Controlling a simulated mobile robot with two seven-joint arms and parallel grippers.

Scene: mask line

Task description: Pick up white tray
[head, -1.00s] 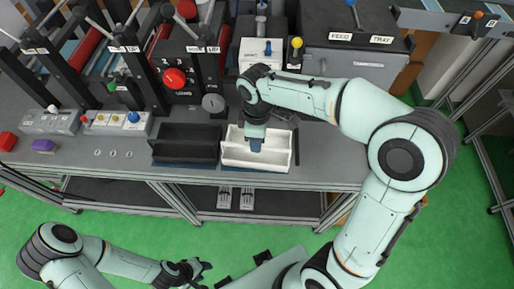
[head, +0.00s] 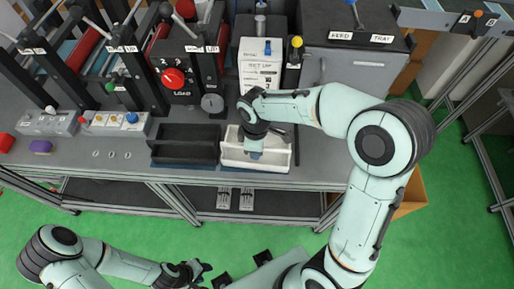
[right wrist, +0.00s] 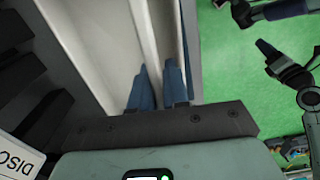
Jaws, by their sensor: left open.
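The white tray (head: 228,157) stands on the grey bench, right of a black tray. My right gripper (head: 254,149) points down into it from above. In the right wrist view, its two blue fingers (right wrist: 158,80) are close together on either side of a thin white wall of the tray (right wrist: 95,40). I cannot tell whether they press on that wall. My left gripper (head: 200,272) is open and empty, low in front of the bench and away from the tray. It also shows in the right wrist view (right wrist: 285,65).
The black tray (head: 185,142) sits close beside the white tray on the left. A white set-up box (head: 261,68) and a grey feed tray machine (head: 350,65) stand behind. Button boxes (head: 115,124) are at the left. Green floor lies in front.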

